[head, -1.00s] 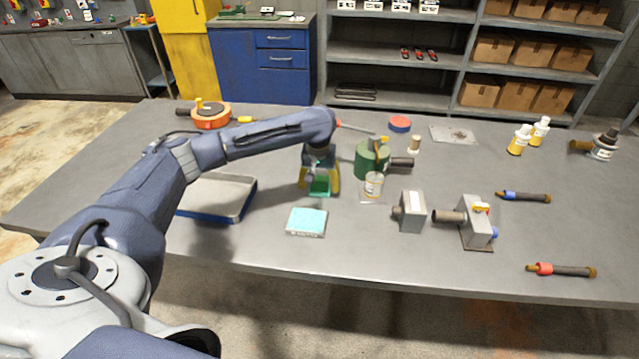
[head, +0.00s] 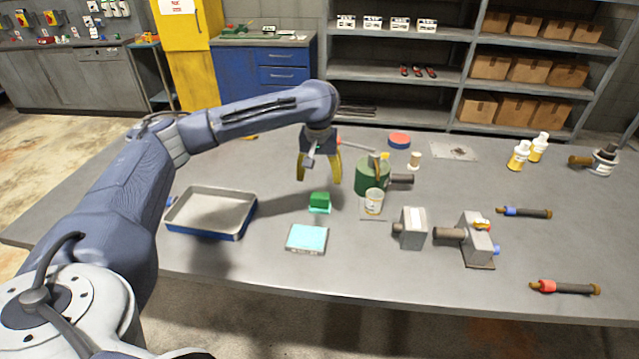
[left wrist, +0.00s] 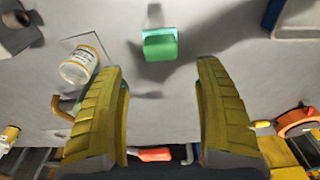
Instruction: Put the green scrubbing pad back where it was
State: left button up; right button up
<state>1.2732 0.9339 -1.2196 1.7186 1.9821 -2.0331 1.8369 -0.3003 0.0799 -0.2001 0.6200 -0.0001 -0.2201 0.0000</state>
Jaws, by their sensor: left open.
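The green scrubbing pad (head: 319,199) is a small dark green block on the table, behind the light blue flat block. A lighter teal layer shows under its front edge; I cannot tell if it is part of the pad. My left gripper (head: 319,176) is open and empty, its yellow fingers pointing down above the pad and apart from it. In the left wrist view the pad (left wrist: 160,45) lies beyond the gap between the open fingertips (left wrist: 160,66). My right gripper is not in view.
A metal tray (head: 211,189) stands to the left. A light blue block (head: 307,239) lies in front. A green cylinder (head: 371,178) and a labelled jar (head: 374,202) stand close to the right. Grey machine parts (head: 411,230) are further right. Table around the pad is mostly clear.

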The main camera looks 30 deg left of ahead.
pick_arm(q)
jog(key=shift+s+r, duration=0.1)
jog(key=shift+r, duration=0.5)
